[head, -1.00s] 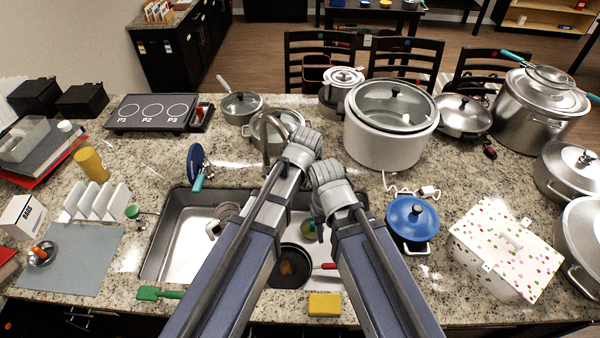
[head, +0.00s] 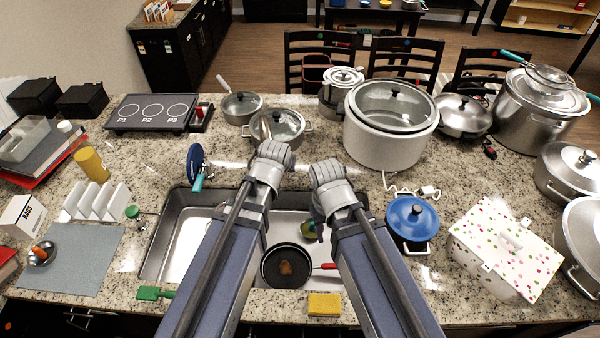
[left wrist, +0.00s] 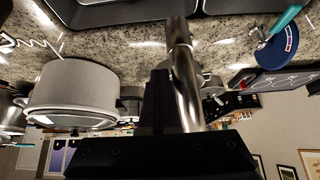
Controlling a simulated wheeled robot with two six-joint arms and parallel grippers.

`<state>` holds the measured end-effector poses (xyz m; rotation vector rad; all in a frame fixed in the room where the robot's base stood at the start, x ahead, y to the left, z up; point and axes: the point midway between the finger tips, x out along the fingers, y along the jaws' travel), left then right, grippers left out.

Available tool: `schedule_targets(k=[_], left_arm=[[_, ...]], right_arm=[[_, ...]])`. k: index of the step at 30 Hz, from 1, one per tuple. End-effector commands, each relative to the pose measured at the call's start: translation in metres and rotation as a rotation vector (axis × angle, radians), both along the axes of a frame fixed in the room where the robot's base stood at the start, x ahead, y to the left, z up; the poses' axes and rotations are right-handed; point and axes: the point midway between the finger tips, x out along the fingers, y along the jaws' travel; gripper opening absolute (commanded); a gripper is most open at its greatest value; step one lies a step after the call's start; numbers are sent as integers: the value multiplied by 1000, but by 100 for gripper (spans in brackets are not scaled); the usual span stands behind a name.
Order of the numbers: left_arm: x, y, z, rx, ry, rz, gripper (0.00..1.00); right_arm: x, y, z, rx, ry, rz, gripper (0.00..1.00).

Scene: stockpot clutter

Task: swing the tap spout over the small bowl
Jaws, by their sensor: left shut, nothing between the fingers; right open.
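The metal tap (left wrist: 185,75) stands large in the left wrist view, right beside the dark finger of my left gripper (left wrist: 160,90). Whether they touch is unclear. That gripper is shut and empty. In the head view my left arm hides nearly all of the tap, with only a thin curved bit (head: 265,128) above the wrist. The sink has a left basin (head: 180,245) and a right basin (head: 335,282), both partly covered by my arms, so I cannot tell which is smaller. My right gripper (head: 328,205) is open over the right basin, its fingertips largely hidden.
A black pan (head: 285,266) lies in the right basin. A lidded pot (head: 283,128) and white cooker (head: 385,148) stand behind. A blue-lidded pot (head: 412,220) is right of the sink.

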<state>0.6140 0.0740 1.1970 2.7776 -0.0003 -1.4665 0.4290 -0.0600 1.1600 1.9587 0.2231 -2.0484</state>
Motion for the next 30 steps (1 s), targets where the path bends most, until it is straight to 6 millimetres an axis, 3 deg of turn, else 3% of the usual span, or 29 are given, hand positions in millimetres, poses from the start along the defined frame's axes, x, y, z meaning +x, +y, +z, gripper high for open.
schedule_targets(k=[12,26,30], left_arm=[[-17,61,0,1,0,3,0],[-18,69,0,1,-1,1,0],[-16,84,0,2,-1,4,0]], right_arm=[[0,0,0,0,0,0,50],[0,0,0,0,0,0,50],[0,0,0,0,0,0,50]])
